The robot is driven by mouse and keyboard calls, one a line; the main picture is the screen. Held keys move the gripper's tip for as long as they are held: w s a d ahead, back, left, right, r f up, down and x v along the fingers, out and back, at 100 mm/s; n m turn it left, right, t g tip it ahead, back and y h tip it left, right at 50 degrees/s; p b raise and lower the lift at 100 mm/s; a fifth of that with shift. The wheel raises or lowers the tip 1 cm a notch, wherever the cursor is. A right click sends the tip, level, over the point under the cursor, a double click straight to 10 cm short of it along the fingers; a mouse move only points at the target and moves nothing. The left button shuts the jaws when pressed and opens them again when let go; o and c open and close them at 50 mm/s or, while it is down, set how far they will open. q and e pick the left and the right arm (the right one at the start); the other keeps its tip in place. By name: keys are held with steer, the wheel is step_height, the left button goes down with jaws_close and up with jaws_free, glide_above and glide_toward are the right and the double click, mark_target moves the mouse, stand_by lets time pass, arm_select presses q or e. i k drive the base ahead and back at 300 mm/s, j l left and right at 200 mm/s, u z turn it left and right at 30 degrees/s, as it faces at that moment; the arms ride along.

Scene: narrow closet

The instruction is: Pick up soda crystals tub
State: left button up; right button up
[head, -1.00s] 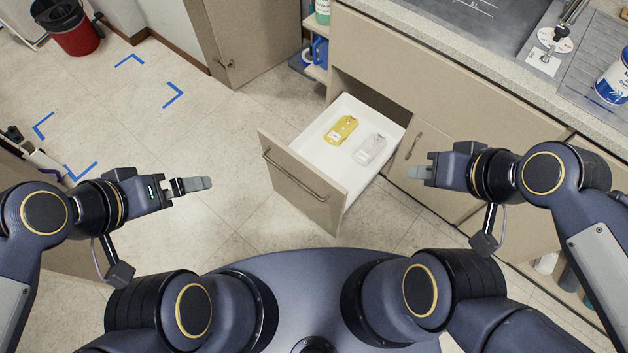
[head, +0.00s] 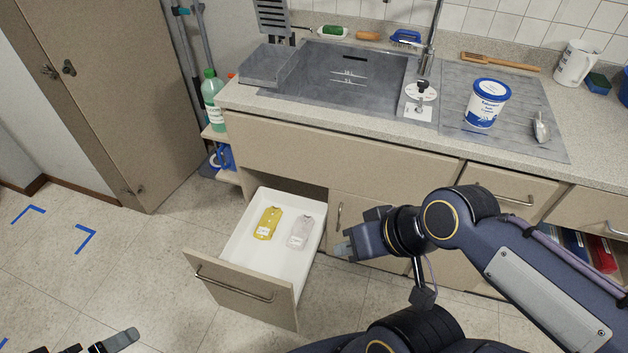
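My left gripper (head: 124,341) shows only partly at the bottom left edge, far from the tub.
An open drawer (head: 233,291) juts out below the counter, holding a yellow packet (head: 268,223) and a pale packet (head: 299,231). A metal scoop (head: 540,127) lies right of the tub. The tap (head: 430,50) and a white disc fitting (head: 420,92) stand to its left.

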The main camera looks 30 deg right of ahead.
mark_target(481, 113)
steer(key=z, duration=2)
steer(key=i+l, duration=0.15)
steer(key=i, duration=0.15)
steer(key=i+l, duration=0.2)
steer(key=i, duration=0.15)
steer(key=i+l+u, duration=0.15)
steer(key=u, duration=0.3)
steer(key=i+l+u, duration=0.2)
steer(key=u, duration=0.2)
steer(key=i+l+u, duration=0.2)
steer(key=u, duration=0.25)
steer(key=l+u, duration=0.1)
steer(key=u, duration=0.15)
